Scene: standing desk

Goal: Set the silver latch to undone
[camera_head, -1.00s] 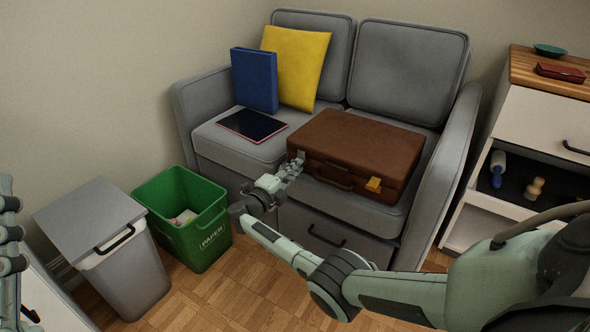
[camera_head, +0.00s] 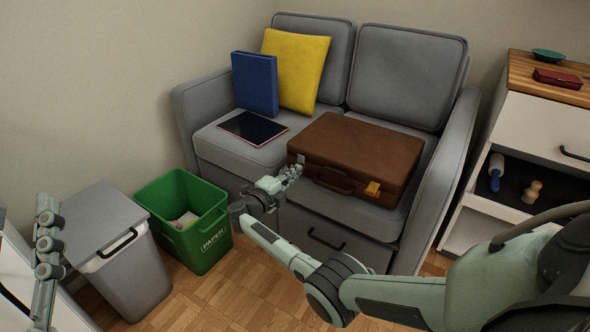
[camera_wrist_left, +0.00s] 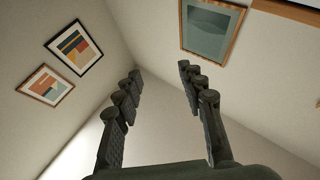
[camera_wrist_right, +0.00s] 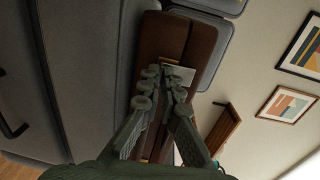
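A brown briefcase (camera_head: 367,147) lies closed on the sofa seat. Its silver latch (camera_head: 301,159) is at the left of its front side. The latch plate (camera_wrist_right: 181,74) shows just beyond my fingertips in the right wrist view. I cannot tell if it is done or undone. A yellow latch (camera_head: 373,188) sits at the right of the front, beside the handle (camera_head: 333,184). My right gripper (camera_head: 295,170) is shut and empty, just below and in front of the silver latch; contact is unclear. My left gripper (camera_wrist_left: 158,70) is open and empty, pointing up, at the left edge of the head view (camera_head: 48,215).
A tablet (camera_head: 253,128), a blue binder (camera_head: 255,82) and a yellow cushion (camera_head: 297,68) are on the sofa (camera_head: 215,90). A green paper bin (camera_head: 205,245) and a grey lidded bin (camera_head: 130,275) stand in front. A shelf unit (camera_head: 540,125) stands right.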

